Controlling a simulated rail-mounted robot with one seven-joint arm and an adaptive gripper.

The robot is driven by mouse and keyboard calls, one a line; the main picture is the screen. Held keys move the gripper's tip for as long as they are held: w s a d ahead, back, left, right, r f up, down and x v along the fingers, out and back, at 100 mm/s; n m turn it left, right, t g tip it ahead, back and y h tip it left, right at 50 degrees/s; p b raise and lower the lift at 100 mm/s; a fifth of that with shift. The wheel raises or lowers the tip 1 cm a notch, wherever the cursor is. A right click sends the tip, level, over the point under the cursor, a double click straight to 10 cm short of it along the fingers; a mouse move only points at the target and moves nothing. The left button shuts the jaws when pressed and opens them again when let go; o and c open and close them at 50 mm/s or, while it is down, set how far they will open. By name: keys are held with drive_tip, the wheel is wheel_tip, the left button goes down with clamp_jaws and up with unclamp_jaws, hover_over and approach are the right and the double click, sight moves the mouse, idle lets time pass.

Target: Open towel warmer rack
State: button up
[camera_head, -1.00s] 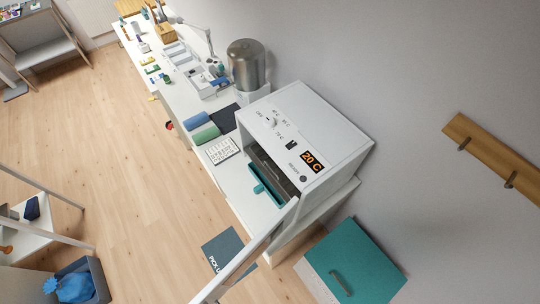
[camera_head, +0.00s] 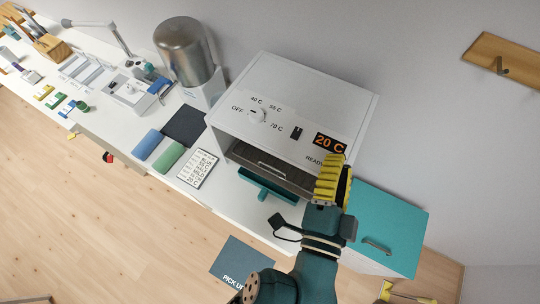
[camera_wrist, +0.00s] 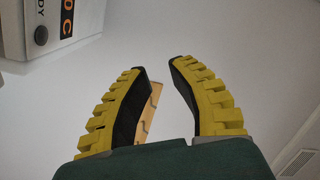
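The towel warmer (camera_head: 300,95) is a white box with a dial marked OFF, 40 C, 55 C and 70 C, and an orange display reading 20 C. Its front slot shows a grey rack (camera_head: 275,163) with a metal bar handle. A teal tray-like front with a stub handle (camera_head: 266,188) lies just below and in front of it. My gripper (camera_head: 337,157) is at the warmer's right front corner, to the right of the rack and partly covering that corner. In the wrist view my gripper (camera_wrist: 164,70) has its yellow fingers apart with nothing between them.
A teal-topped cabinet (camera_head: 385,222) with a handle stands right of the warmer. A wooden hook rail (camera_head: 505,62) is on the wall.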

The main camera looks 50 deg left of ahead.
drive_tip(key=s+a+f+m+g+b, duration=0.1)
drive_tip(key=s+a+f+b, duration=0.15)
drive_tip(key=f, duration=0.65)
drive_tip(key=s+a+f+m+g+b, duration=0.1)
drive_tip(key=s+f+m+b, duration=0.2)
drive_tip(key=f, duration=0.7)
drive_tip(key=g+y+b, duration=0.1)
drive_tip(key=g+b, duration=0.1)
drive_tip(key=b, duration=0.3)
approach(275, 169)
drive_tip(key=p+x, duration=0.2)
drive_tip(key=x, duration=0.8)
drive_tip(key=shift+w+a+f, duration=0.1)
drive_tip(key=shift+w+f, duration=0.05)
drive_tip(key=shift+f, duration=0.1)
drive_tip(key=shift+c, duration=0.2)
clamp_jaws()
